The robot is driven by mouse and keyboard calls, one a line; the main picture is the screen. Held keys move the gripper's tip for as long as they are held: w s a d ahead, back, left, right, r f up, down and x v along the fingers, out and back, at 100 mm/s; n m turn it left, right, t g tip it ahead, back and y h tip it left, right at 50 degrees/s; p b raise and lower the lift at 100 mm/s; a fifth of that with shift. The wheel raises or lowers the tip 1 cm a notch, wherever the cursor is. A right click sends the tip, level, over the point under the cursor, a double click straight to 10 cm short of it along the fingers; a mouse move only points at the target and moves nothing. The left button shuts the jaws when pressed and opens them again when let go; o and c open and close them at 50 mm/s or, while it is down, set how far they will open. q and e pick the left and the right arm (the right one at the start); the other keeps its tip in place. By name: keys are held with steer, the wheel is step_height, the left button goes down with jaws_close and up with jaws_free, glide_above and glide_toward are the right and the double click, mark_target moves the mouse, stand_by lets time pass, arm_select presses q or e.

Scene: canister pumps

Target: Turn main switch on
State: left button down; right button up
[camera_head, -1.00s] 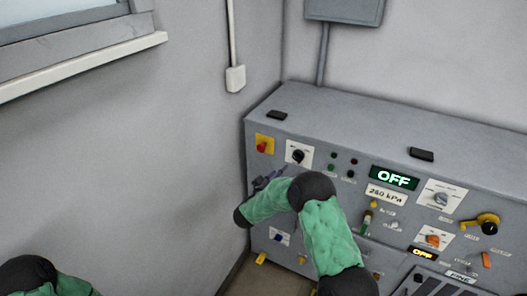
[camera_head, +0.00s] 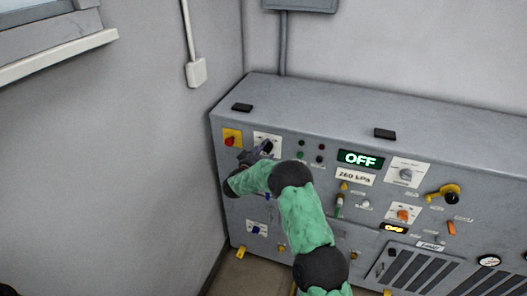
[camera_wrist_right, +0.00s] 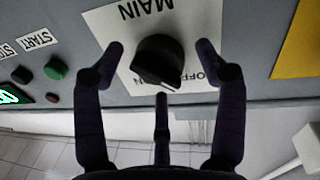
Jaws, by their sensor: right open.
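The main switch is a black rotary knob (camera_wrist_right: 158,58) on a white plate marked MAIN and OFF, upside down in the right wrist view. In the head view the plate (camera_head: 276,138) sits at the panel's upper left, partly covered by my right gripper. My right gripper (camera_wrist_right: 160,50) is open, with fingers on both sides of the knob and apart from it, and a third finger below. It also shows in the head view (camera_head: 252,157), in front of the plate. The lit display (camera_head: 361,159) reads OFF.
A red knob on a yellow plate (camera_head: 232,139) is just left of the main switch. Green and red buttons (camera_wrist_right: 54,68) lie to its other side. The grey cabinet (camera_head: 340,112) stands by the wall, with more knobs, a yellow handle (camera_head: 446,193) and gauges farther right.

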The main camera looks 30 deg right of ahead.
steer(key=shift+c, duration=0.3)
steer(key=shift+r, duration=0.1)
steer(key=c, duration=1.1)
steer(key=shift+o, duration=0.2)
